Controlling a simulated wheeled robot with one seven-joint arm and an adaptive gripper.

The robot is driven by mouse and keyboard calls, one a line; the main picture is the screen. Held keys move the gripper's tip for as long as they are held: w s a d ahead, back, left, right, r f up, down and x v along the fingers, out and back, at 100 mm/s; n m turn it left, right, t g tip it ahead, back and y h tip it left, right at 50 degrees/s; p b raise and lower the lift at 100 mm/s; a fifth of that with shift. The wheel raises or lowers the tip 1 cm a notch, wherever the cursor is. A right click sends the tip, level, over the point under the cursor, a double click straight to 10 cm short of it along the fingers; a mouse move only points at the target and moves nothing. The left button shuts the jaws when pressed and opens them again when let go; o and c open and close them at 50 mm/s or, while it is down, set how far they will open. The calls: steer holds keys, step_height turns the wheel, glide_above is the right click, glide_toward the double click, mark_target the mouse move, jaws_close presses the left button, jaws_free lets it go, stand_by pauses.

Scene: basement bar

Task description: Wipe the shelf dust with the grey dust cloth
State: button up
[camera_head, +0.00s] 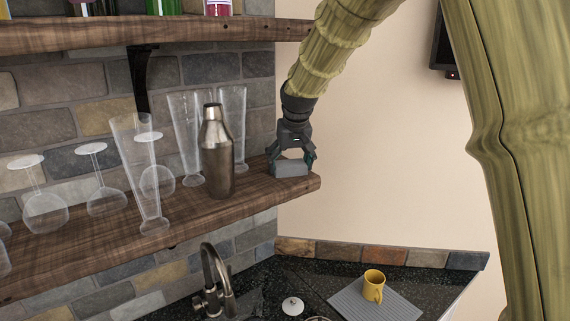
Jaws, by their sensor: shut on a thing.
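The grey dust cloth (290,169) is a small grey block-like piece near the right end of the lower wooden shelf (190,222). My gripper (293,160) reaches down from above and is shut on the cloth. The cloth appears to rest on the shelf top, though its underside is hidden. I cannot make out any dust on the shelf in this view.
A metal shaker (217,155) stands just left of my gripper, with tall clear glasses (139,175) and upturned stemmed glasses beyond. An upper shelf (150,35) with bottles hangs above. Below are a tap (218,280) and a yellow mug (373,285) on a grey mat (358,304).

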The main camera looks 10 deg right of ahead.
mark_target(303, 159)
steer(key=shift+w+d+f, duration=0.1)
steer(key=shift+w+d, duration=0.2)
steer(key=shift+d, duration=0.45)
steer(key=shift+w+d, duration=0.3)
steer(key=shift+d, duration=0.4)
steer(key=shift+w+d+f, duration=0.1)
steer(key=shift+w+d, duration=0.2)
steer(key=shift+d, duration=0.45)
steer(key=shift+s+a+r, duration=0.1)
steer(key=shift+s+a, duration=0.25)
steer(key=shift+a, duration=0.5)
steer(key=shift+s+a+r, duration=0.1)
steer(key=shift+s+a, duration=0.2)
steer(key=shift+a, duration=0.5)
steer(key=shift+s+a+f, duration=0.1)
steer(key=shift+s+a, duration=0.25)
steer(key=shift+a, duration=0.45)
steer(key=shift+s+a+f, duration=0.1)
steer(key=shift+s+a, duration=0.25)
steer(key=shift+a, duration=0.4)
steer(key=shift+a, duration=0.1)
steer(key=shift+s+a+r, duration=0.1)
steer(key=shift+s+a, duration=0.2)
steer(key=shift+a, duration=0.45)
steer(key=shift+s+a, duration=0.3)
steer(key=shift+a, duration=0.4)
steer(key=shift+r, duration=0.1)
steer(key=shift+r, duration=3)
